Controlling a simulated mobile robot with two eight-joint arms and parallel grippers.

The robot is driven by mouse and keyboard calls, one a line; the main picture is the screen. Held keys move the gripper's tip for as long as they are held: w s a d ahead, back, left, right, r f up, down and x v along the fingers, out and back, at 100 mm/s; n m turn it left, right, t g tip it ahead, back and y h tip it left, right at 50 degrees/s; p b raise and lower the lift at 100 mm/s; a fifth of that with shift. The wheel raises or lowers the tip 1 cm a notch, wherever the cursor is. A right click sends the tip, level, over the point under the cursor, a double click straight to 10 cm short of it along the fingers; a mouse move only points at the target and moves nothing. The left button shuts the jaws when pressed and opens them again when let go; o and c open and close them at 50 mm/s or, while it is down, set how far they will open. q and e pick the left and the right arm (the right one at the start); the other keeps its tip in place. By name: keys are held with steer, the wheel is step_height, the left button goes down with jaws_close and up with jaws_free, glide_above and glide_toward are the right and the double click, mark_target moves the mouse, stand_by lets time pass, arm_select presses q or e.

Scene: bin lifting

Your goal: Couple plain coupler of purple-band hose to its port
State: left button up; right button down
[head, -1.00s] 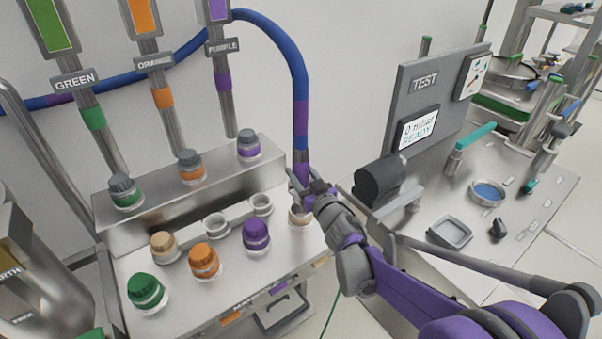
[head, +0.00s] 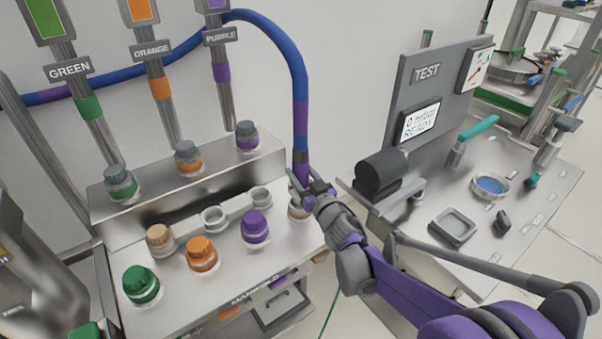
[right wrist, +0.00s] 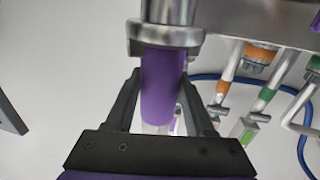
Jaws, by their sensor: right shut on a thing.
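The blue hose with purple bands (head: 301,118) arches across the wall and hangs down on the right of the manifold bench. My right gripper (head: 308,186) is shut on the lower end of this hose, just above a tan-topped fitting (head: 297,211) on the bench. I cannot tell whether hose and fitting touch. In the right wrist view the gripper's fingers (right wrist: 160,105) stand on both sides of a purple cylinder (right wrist: 162,85), with a metal collar (right wrist: 166,35) against it. The coupler's mouth is hidden. My left gripper is not in view.
The bench holds purple (head: 256,226), orange (head: 201,252) and green (head: 141,284) knobs, and two grey rings (head: 213,218). Grey-topped fittings (head: 188,156) stand on the back ledge. The TEST panel (head: 428,95) and its side table (head: 520,215) are at right.

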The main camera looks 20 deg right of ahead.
steer(key=shift+f, duration=0.1)
steer(key=shift+f+b, duration=0.95)
steer(key=shift+f, duration=0.05)
steer(key=shift+f+b, duration=1)
steer(key=shift+f, duration=0.05)
stand_by(0.5)
steer(key=shift+c, duration=0.9)
jaws_free()
steer(key=shift+s, duration=0.1)
steer(key=s+d, duration=0.2)
steer(key=s, duration=0.8)
steer(key=shift+s, duration=0.3)
